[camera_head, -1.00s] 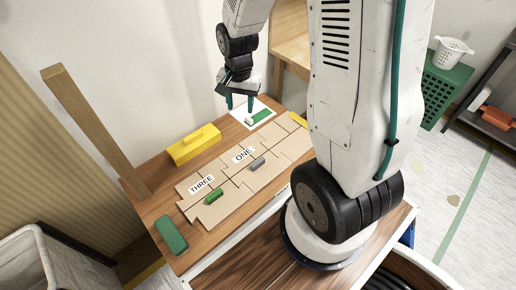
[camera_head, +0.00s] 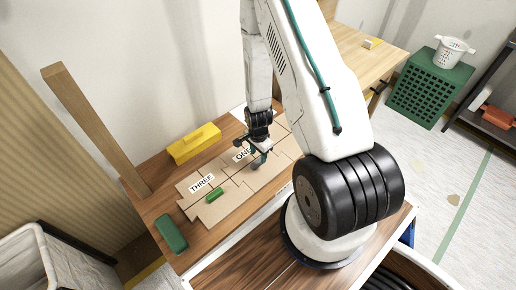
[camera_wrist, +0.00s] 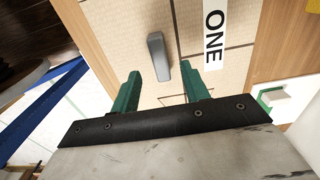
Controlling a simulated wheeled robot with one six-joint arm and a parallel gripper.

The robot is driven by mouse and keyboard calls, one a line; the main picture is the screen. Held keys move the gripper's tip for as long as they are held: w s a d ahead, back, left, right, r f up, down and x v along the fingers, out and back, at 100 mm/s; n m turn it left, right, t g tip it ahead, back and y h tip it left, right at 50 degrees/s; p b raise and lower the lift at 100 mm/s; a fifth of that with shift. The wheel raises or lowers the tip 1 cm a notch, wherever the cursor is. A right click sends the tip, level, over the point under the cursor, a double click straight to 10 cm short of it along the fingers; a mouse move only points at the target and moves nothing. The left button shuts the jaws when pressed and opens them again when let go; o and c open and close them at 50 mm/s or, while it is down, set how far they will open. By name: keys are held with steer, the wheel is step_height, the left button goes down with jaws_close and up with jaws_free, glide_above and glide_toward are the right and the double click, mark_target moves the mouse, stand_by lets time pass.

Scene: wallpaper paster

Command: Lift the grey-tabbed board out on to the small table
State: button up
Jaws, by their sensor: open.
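The grey tab (camera_head: 256,166) stands up from a tan board (camera_head: 238,190) among several fitted boards on the wooden bench. In the wrist view the grey tab (camera_wrist: 158,57) lies just ahead of and between my fingertips, beside the piece with the ONE label (camera_wrist: 214,38). My gripper (camera_wrist: 159,72) is open and empty, its green fingers pointing down at the boards. In the head view my gripper (camera_head: 258,157) partly covers the tab and the ONE label. A light wooden table (camera_head: 352,45), which looks like the small table, stands at the back right.
A green tab (camera_head: 215,193) sits near the THREE label (camera_head: 202,183). A yellow block (camera_head: 194,143) and a green block (camera_head: 170,234) lie on the bench. A wooden post (camera_head: 95,128) rises at its left.

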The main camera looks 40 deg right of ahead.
mark_target(258, 161)
steer(key=shift+f, duration=2)
steer(key=shift+r, duration=0.1)
jaws_close()
